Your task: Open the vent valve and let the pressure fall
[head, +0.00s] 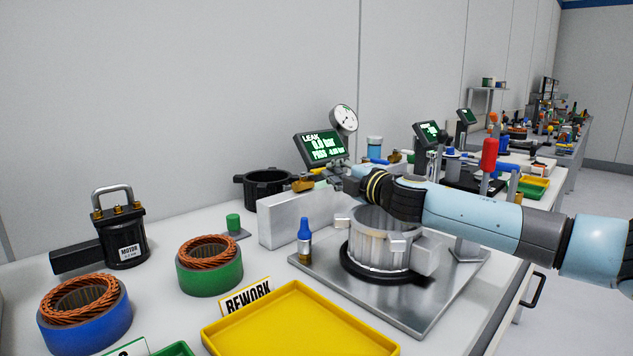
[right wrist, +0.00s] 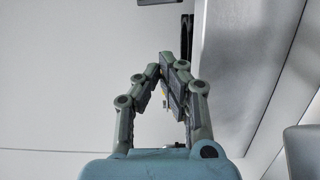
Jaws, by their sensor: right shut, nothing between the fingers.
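The silver finned stator housing (head: 378,243) stands upright in a black ring on a metal plate (head: 325,277). A grey block (head: 297,217) stands behind it, with a brass fitting (head: 302,185) at its top. I cannot tell for sure which part is the vent valve. The leak display (head: 319,147) shows small green text that seems to read 0.0 bar and PASS. A round gauge (head: 344,119) sits above it. My right gripper (head: 340,173) is shut and empty just right of the brass fitting, above the block; its fingers also show in the right wrist view (right wrist: 166,80). My left gripper is out of view.
A yellow rework tray (head: 300,340), green (head: 209,275) and blue (head: 85,325) copper-wound stators and a black motor (head: 123,240) occupy the front left. A blue-topped piece (head: 304,240) stands at the plate's left edge. My right arm crosses above the housing.

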